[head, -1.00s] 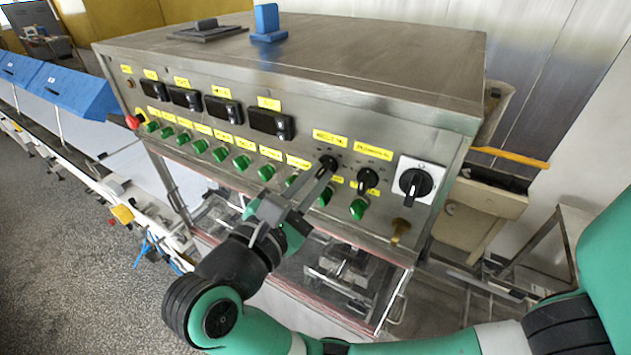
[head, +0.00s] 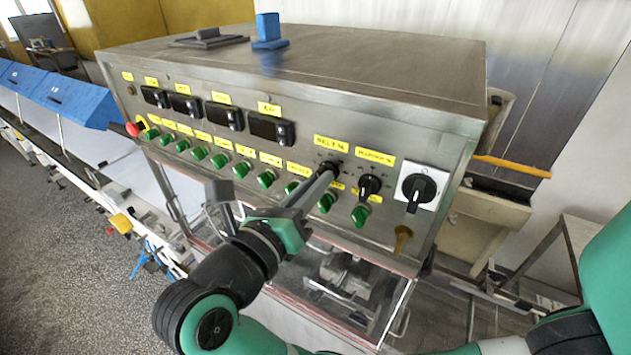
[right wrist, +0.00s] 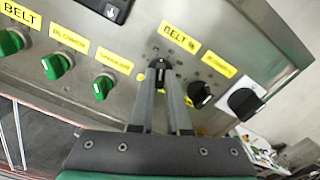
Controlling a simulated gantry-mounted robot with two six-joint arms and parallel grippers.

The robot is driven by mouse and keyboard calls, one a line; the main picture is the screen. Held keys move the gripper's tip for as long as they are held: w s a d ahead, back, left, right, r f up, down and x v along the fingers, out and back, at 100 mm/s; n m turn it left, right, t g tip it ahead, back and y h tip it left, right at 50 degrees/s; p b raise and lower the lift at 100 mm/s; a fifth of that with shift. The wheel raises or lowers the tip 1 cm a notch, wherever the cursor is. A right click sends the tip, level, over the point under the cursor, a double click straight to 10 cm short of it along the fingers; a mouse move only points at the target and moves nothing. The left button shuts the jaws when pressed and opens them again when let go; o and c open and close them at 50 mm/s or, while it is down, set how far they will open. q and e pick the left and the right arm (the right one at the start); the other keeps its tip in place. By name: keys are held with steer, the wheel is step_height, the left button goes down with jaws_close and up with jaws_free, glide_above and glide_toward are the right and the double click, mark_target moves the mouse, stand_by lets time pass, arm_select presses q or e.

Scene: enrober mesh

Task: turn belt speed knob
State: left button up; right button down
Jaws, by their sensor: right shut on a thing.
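The belt speed knob (head: 329,166) is a small black knob under the yellow "BELT %" label (head: 331,144) on the steel control panel (head: 300,155). My right gripper (head: 323,179) reaches up to it from the lower left. In the right wrist view the two grey fingers (right wrist: 163,84) are closed on the sides of the black knob (right wrist: 160,65), below its label (right wrist: 179,37). The fingertips hide part of the knob, so its exact pointing angle is hard to read. My left gripper does not show.
Another black knob (head: 369,187) sits close right of the gripped one, and a large black rotary switch (head: 415,190) on a white plate lies farther right. Green switches (head: 241,169) line the panel's lower row. A red emergency button (head: 132,129) is at the far left.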

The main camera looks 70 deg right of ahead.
steer(key=shift+n, duration=1.3)
steer(key=shift+p, duration=0.3)
steer(key=c, duration=0.9)
jaws_free()
steer(key=a+b, duration=0.1)
steer(key=a, duration=0.2)
steer(key=w+a+b, duration=0.1)
steer(key=a, duration=0.3)
steer(key=w+a+b, duration=0.1)
steer(key=a, duration=0.3)
steer(key=shift+w+a, duration=0.1)
steer(key=shift+a, duration=0.1)
